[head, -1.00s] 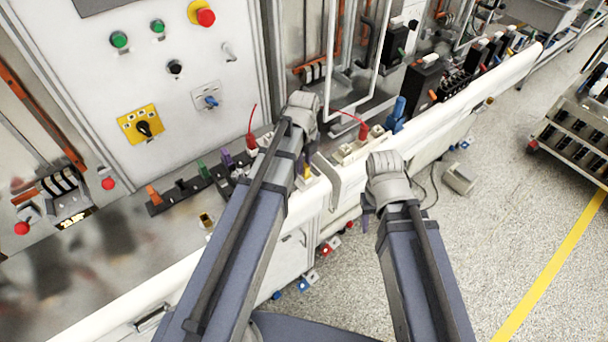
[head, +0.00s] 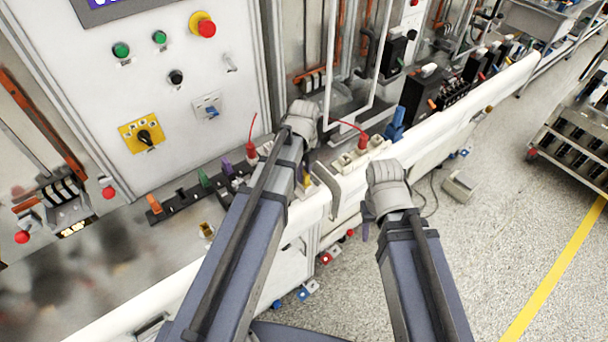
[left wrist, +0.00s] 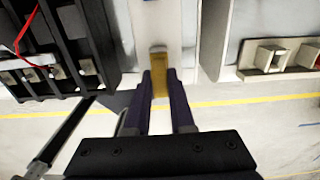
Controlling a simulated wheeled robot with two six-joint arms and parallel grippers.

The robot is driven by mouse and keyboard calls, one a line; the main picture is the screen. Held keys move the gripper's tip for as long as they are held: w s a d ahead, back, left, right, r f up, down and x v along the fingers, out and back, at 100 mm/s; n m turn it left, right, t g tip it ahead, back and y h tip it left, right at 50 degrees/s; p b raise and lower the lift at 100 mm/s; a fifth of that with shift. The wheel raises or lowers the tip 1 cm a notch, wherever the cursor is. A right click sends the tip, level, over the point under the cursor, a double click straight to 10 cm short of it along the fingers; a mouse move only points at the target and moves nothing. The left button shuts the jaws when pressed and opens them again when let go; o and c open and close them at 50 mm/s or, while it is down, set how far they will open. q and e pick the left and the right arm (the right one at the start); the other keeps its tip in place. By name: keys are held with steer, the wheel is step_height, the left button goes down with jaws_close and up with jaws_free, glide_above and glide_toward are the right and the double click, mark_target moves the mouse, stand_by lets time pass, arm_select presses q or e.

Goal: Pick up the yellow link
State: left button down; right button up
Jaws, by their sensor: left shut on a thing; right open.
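The yellow link (left wrist: 159,68) is a narrow upright yellow piece in the left wrist view, standing against a pale block. My left gripper (left wrist: 160,78) is shut on it, with a dark purple finger on each side. In the head view my left gripper (head: 303,184) is at the bench's front edge, and a bit of yellow shows by its fingers. My right gripper (head: 366,222) is open and empty, in front of the bench edge to the right.
A black strip with coloured plugs (head: 190,200) lies left of my left gripper. A red lead's plug (head: 362,142) stands in a cream terminal block (head: 358,156) to the right. A small yellow-and-black piece (head: 206,230) sits on the bench.

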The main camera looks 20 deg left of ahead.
arm_select(q)
step_height(320, 180, up, 10)
steer(key=p, duration=0.9)
steer(key=shift+f, duration=0.1)
steer(key=shift+f, duration=0.1)
